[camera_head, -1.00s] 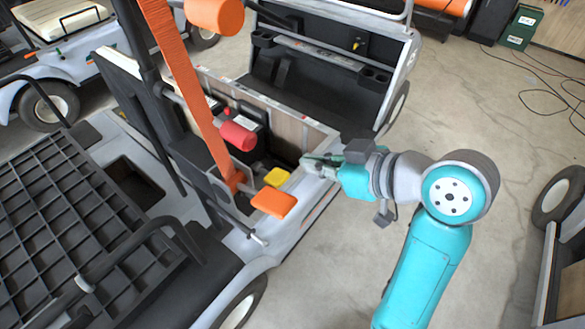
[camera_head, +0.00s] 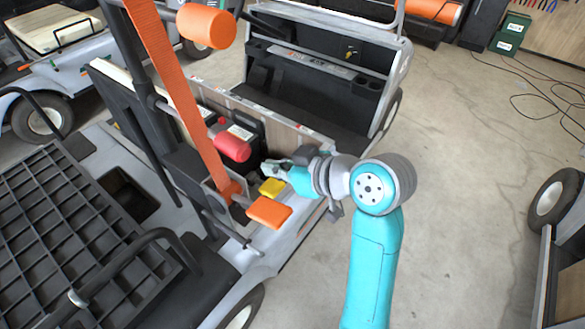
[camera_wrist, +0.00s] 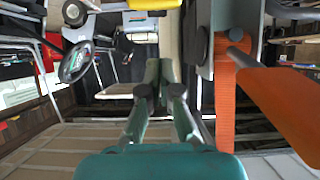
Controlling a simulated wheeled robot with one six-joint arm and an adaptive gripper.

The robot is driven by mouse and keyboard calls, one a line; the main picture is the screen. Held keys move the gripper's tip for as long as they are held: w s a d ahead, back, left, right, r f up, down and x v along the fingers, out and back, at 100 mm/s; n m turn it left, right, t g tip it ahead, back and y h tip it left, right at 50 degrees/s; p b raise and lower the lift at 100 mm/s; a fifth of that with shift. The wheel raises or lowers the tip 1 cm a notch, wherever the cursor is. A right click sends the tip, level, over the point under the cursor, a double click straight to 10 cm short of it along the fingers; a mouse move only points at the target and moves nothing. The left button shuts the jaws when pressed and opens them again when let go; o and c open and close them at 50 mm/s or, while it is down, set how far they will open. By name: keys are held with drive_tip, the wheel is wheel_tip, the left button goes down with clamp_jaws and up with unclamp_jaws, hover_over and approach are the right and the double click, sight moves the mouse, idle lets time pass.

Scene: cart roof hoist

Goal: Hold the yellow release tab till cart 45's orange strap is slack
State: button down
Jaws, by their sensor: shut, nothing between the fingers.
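The yellow release tab (camera_head: 271,187) sits low beside the strap's foot, with an orange paddle (camera_head: 269,212) just in front. My gripper (camera_head: 268,168) is shut and empty, its tips just behind and above the yellow tab in the head view. I cannot tell whether they touch it. In the wrist view the closed fingers (camera_wrist: 160,74) point away. No cart number is readable.
A red grip (camera_head: 231,145) sticks out near my fingertips, and an orange roller (camera_head: 207,25) hangs above. The cart's wooden panel (camera_head: 284,132) stands behind my gripper. Open concrete floor (camera_head: 455,150) lies right of my arm.

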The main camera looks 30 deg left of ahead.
sight(277, 189)
drive_tip(key=shift+f, duration=2.25)
drive_tip(key=shift+d, duration=0.1)
drive_tip(key=shift+d+f+y, duration=0.3)
drive_tip(key=shift+f+y, duration=0.4)
drive_tip(key=shift+d+f+y, duration=0.25)
drive_tip(key=shift+f+y, duration=0.55)
drive_tip(key=shift+y, duration=0.4)
